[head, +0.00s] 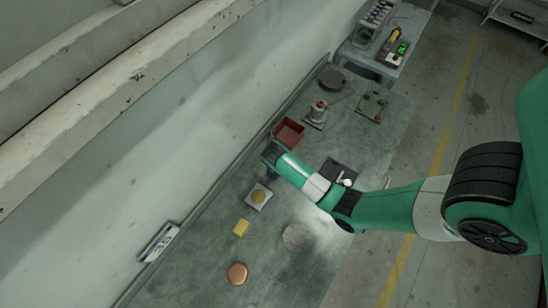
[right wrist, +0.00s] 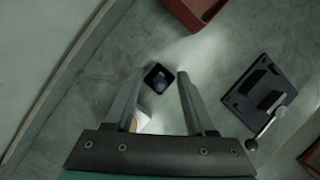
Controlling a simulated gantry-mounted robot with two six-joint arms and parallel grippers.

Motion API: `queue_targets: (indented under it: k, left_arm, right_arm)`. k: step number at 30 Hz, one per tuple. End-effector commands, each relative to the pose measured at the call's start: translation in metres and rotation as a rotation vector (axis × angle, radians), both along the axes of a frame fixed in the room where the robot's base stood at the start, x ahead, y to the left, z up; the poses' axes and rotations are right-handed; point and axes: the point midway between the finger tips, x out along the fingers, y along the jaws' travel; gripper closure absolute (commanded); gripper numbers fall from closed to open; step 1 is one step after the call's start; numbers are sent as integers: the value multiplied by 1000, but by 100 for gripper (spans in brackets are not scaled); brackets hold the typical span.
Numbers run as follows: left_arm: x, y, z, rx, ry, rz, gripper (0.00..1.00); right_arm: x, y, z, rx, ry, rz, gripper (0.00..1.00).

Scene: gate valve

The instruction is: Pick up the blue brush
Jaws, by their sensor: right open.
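A small dark square object with a bluish top, likely the blue brush (right wrist: 158,77), shows between and just beyond my right fingertips in the right wrist view. In the head view a dark blue bit (head: 271,173) shows just below the end of my right arm, mostly hidden by it. My right gripper (right wrist: 156,80) is open, its two fingers apart on either side of the dark object. I cannot tell whether they touch it. In the head view my right gripper (head: 270,153) is over the bench, close to the red bin. My left gripper is not in view.
A red bin (head: 289,132) stands just beyond the gripper. A black plate with a lever (head: 340,172) lies to the right.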

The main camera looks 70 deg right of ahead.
Motion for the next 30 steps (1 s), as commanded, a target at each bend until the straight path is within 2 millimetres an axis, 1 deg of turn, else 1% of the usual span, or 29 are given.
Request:
queue_targets:
  k: [1,3,6,9,14,15,23,24,30]
  left_arm:
    - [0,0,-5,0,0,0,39]
    - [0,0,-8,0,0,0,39]
    - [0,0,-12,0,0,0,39]
    - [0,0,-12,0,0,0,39]
    - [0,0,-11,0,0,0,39]
    - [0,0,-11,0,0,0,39]
    - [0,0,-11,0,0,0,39]
    - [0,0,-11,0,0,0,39]
    - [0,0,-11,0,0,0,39]
  right_arm:
    - [-1,-2,-12,2,4,-1,45]
    - [0,-5,-25,1,3,-2,45]
    - [3,-10,-36,1,1,-1,45]
    - [3,-12,-39,1,0,-1,45]
    - [3,-11,-38,1,0,0,45]
    - [3,-11,-38,1,0,0,52]
    - [3,-11,-38,0,0,0,99]
    - [3,-11,-38,0,0,0,100]
    - [3,-11,-37,0,0,0,100]
